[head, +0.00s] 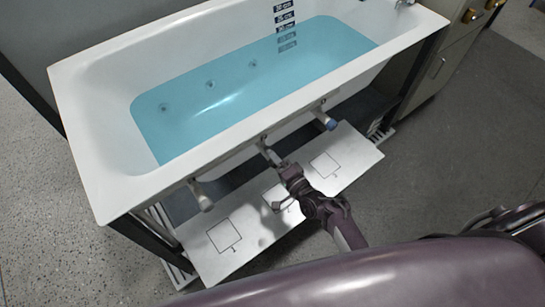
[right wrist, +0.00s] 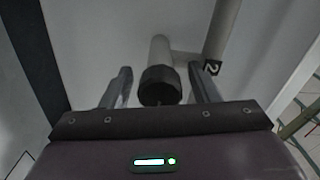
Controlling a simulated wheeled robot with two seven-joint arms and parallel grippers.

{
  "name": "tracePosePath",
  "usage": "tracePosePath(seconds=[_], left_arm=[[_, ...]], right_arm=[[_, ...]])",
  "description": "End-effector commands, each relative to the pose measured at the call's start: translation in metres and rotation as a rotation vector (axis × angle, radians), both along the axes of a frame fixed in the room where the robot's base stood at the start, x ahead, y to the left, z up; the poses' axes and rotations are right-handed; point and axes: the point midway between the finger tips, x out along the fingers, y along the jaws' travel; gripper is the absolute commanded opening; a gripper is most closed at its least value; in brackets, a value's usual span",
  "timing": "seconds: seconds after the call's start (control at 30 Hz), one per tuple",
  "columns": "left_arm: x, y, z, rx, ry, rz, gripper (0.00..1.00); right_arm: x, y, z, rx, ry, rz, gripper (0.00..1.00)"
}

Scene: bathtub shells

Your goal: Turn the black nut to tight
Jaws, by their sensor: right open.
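The black nut (right wrist: 160,84) sits on the end of a pale pipe stub (right wrist: 159,52) in the right wrist view. My right gripper (right wrist: 163,88) is open, with one finger on each side of the nut. Gaps show between the fingers and the nut, so I see no contact. In the head view my right gripper (head: 278,164) is at the middle pipe (head: 265,149) under the tub's front rim; I cannot make out the nut there. My left gripper is not in view.
The white bathtub (head: 95,115) holds blue water (head: 235,85). Other pipe ends stick out at left (head: 202,197) and right, the right one with a blue end (head: 330,124). A white board (head: 345,150) with marked squares lies below.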

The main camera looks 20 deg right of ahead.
Motion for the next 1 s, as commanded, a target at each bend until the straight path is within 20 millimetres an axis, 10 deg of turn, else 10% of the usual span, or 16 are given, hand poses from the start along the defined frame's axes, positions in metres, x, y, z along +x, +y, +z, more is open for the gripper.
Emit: tracePosePath(seconds=[0.43, 1.0], left_arm=[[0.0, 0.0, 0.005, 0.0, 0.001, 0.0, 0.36], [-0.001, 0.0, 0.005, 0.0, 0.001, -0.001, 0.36]], right_arm=[[-0.064, -0.023, -0.001, -0.001, 0.002, 0.001, 0.55], [-0.069, -0.025, -0.001, 0.0, 0.002, 0.001, 0.55]])
